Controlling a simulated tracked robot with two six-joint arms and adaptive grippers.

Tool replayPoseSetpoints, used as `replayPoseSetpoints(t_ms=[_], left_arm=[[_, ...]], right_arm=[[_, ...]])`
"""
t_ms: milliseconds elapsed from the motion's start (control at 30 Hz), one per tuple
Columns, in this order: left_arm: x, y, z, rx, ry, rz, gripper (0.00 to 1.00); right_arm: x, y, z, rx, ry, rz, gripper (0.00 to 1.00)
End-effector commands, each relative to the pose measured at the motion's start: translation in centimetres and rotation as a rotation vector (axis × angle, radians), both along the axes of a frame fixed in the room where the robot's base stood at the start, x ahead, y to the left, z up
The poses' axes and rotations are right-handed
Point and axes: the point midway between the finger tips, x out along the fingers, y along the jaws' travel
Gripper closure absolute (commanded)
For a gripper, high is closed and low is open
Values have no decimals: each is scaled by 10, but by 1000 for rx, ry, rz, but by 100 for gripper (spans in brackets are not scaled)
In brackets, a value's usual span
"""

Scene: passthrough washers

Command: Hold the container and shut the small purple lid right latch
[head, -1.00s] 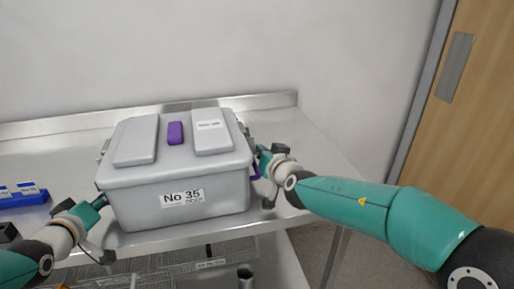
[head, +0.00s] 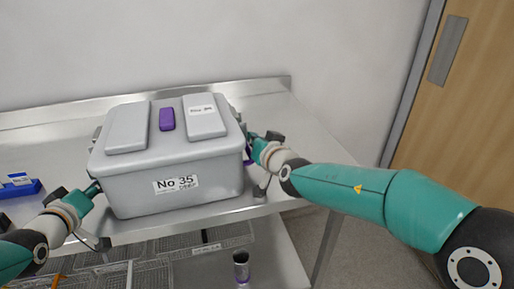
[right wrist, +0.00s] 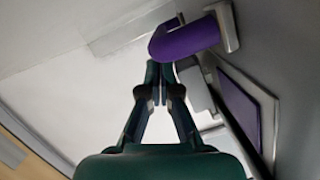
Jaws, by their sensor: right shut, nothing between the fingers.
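The grey container (head: 160,197), labelled "No 35", stands closed on the metal table. Its lid has two raised grey panels and a small purple piece (head: 167,119) in the middle. My right gripper (head: 253,142) is at the container's right side, partly hidden. In the right wrist view its fingers (right wrist: 161,78) are shut and empty, just below a purple latch with a curved end (right wrist: 187,38); I cannot tell if they touch it. A flat purple piece (right wrist: 240,112) lies on the container's side. My left gripper (head: 93,189) is at the container's left side; its fingers are too small to read.
The steel table (head: 307,146) has free room behind and right of the container. A blue rack (head: 20,187) lies at far left. A wooden door (head: 470,120) stands at right.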

Motion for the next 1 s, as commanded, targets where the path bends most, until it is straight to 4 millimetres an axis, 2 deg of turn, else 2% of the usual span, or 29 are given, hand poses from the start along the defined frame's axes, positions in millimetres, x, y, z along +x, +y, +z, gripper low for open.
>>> replayPoseSetpoints(t_ms=[500,700,967,1000], left_arm=[[-1,-1,-3,-2,8,0,100],[-1,-1,-3,-2,8,0,100],[-1,-1,-3,-2,8,0,100],[-1,-1,-3,-2,8,0,78]], right_arm=[[-84,-35,21,2,-1,0,100],[-97,-40,23,1,0,1,100],[-98,-41,23,1,0,1,100],[-98,-41,23,1,0,1,100]])
